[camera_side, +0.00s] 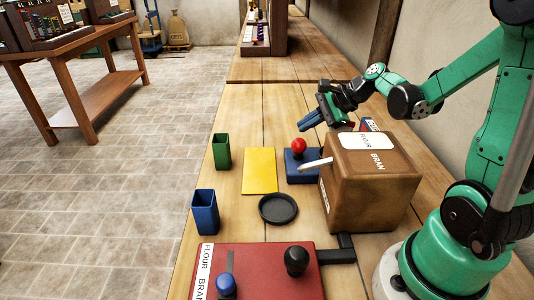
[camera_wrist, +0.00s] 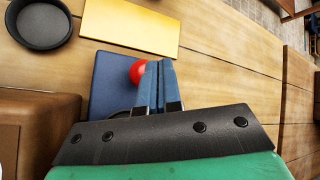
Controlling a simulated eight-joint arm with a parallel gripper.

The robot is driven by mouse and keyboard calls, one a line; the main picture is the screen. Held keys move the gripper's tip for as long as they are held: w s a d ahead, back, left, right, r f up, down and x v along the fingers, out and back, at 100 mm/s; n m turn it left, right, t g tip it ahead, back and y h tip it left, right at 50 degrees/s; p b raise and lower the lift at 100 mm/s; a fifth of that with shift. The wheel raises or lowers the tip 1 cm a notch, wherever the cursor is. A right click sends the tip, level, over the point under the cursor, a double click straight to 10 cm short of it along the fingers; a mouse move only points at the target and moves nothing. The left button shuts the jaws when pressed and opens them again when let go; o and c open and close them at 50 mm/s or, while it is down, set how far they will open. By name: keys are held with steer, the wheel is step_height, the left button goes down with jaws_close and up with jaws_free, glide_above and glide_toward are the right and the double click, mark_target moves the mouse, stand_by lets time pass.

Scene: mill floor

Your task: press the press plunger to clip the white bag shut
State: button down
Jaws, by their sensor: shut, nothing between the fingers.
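A red ball-shaped knob (camera_side: 299,146) stands on a blue base (camera_side: 296,178) on the bench, left of the brown box; I take it for the press plunger. In the wrist view the red knob (camera_wrist: 136,71) is partly covered by my fingers, above the blue base (camera_wrist: 106,75). My gripper (camera_side: 309,122) is shut and empty, its blue fingers together, beyond the knob in the side view and apart from it there. The closed fingers (camera_wrist: 158,68) appear beside the knob in the wrist view; contact cannot be told. I cannot make out a white bag.
A brown box (camera_side: 365,195) labelled FLOUR and BRAN stands close right, with a pale spout (camera_side: 316,163) over the base. A yellow mat (camera_side: 259,170), black dish (camera_side: 278,209), green bin (camera_side: 221,152) and blue bin (camera_side: 205,213) lie left. A red panel (camera_side: 270,275) with knobs is in front.

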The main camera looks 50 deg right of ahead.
steer(key=shift+r, duration=1.95)
